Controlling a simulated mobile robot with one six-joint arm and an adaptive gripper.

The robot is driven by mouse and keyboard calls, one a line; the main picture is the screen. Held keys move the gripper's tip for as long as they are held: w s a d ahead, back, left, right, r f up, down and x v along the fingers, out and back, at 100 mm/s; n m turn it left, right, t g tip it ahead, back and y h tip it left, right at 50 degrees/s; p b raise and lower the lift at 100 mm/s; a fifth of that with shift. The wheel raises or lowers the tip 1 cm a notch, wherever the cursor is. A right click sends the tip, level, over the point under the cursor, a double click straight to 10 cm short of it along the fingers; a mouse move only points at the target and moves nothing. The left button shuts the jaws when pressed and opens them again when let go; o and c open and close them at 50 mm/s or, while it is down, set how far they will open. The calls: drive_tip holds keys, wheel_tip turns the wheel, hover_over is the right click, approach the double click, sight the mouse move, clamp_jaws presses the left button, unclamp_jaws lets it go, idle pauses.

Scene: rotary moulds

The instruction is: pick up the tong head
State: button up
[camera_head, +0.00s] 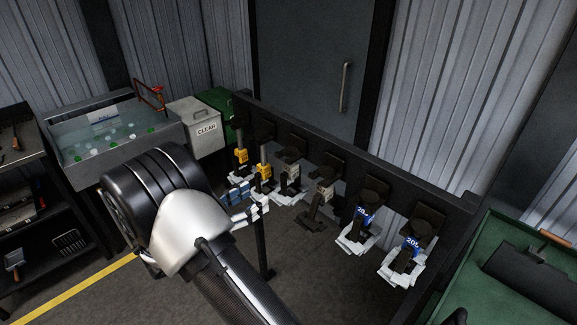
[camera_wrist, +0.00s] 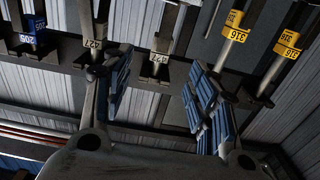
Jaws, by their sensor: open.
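Several tong heads hang in a row on a dark rack (camera_head: 330,148). Two have yellow labels, such as this yellow-labelled tong head (camera_head: 241,158); two have pale labels, such as this pale-labelled tong head (camera_head: 292,180); two at the right have blue labels, such as this blue-labelled tong head (camera_head: 363,214). My gripper (camera_head: 250,199) is open in front of the rack's left half, its blue pads apart. In the wrist view my gripper (camera_wrist: 159,76) has a pale-labelled tong head (camera_wrist: 161,52) showing beyond the gap between its fingers. I see no contact. Which tong head is meant cannot be told.
A grey CLEAR bin (camera_head: 199,127) and a green bin (camera_head: 218,104) stand left of the rack. A water-filled tank (camera_head: 110,140) is further left, beside dark shelves (camera_head: 40,215). A green machine (camera_head: 500,280) stands at the right. My arm hides part of the floor.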

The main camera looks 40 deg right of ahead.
sight(285, 175)
drive_tip(key=d, duration=0.3)
drive_tip(key=d+b, duration=0.1)
drive_tip(key=d, duration=0.6)
drive_tip(key=shift+w+b, duration=0.4)
drive_tip(key=d, duration=0.1)
drive_tip(key=d+b, duration=0.1)
drive_tip(key=d, duration=0.1)
drive_tip(key=w+d, duration=0.1)
drive_tip(key=d, duration=0.1)
drive_tip(key=shift+d+r+b, duration=0.15)
drive_tip(key=shift+d+b, duration=0.1)
drive_tip(key=shift+b, duration=0.1)
drive_tip(key=shift+c, duration=0.4)
clamp_jaws()
drive_tip(key=shift+r, duration=0.1)
